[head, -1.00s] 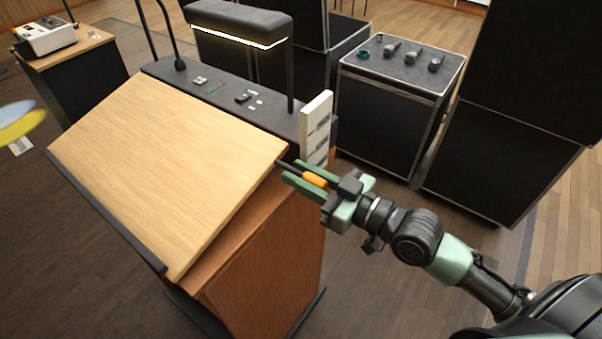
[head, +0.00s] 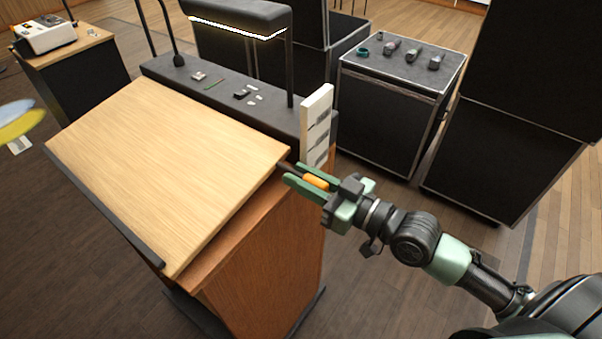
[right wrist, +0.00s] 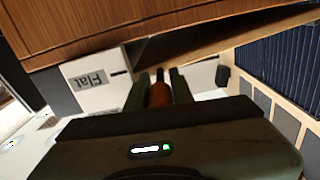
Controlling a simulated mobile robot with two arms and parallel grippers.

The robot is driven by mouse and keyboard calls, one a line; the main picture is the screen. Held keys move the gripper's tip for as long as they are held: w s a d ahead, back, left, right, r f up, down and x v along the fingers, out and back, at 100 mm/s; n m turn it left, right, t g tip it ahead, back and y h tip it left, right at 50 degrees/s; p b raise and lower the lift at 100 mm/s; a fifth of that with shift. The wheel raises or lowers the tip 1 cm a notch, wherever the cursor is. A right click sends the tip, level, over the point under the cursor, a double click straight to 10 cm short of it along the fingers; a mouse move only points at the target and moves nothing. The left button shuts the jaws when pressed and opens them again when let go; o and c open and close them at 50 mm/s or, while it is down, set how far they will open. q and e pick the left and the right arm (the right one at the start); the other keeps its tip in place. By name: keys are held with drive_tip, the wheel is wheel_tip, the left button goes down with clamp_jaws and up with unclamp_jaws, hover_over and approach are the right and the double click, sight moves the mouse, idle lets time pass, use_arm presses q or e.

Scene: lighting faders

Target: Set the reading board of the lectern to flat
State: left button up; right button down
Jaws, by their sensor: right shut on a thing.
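The lectern's pale wood reading board (head: 165,165) slopes down toward the near left, on a reddish-brown wooden body (head: 265,255). A white label plate (head: 317,112) stands at the lectern's right side. In the right wrist view a label reading "Flat" (right wrist: 90,78) shows upside down, left of the fingers. My right gripper (head: 304,179) is beside the board's right corner, shut on an orange handle (head: 316,182). The handle also shows between the fingers in the right wrist view (right wrist: 160,95). My left gripper is out of view.
A dark shelf (head: 215,84) with small items and a lamp (head: 238,15) runs behind the board. A black case (head: 390,110) carrying microphones stands behind. Tall dark cabinets (head: 495,150) stand at the right. A blurred yellow and blue object (head: 20,125) is at far left. Open floor lies left.

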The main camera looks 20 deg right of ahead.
use_arm(q)
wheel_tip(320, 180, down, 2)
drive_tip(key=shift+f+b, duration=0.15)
drive_tip(key=shift+b, duration=0.45)
use_arm(e)
wheel_tip(320, 180, down, 4)
drive_tip(key=shift+r, duration=0.15)
drive_tip(key=c, duration=1.5)
unclamp_jaws()
drive_tip(key=shift+d, duration=0.1)
use_arm(q)
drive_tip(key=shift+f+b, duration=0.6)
drive_tip(key=shift+b, duration=0.05)
use_arm(e)
drive_tip(key=shift+v, duration=3.85)
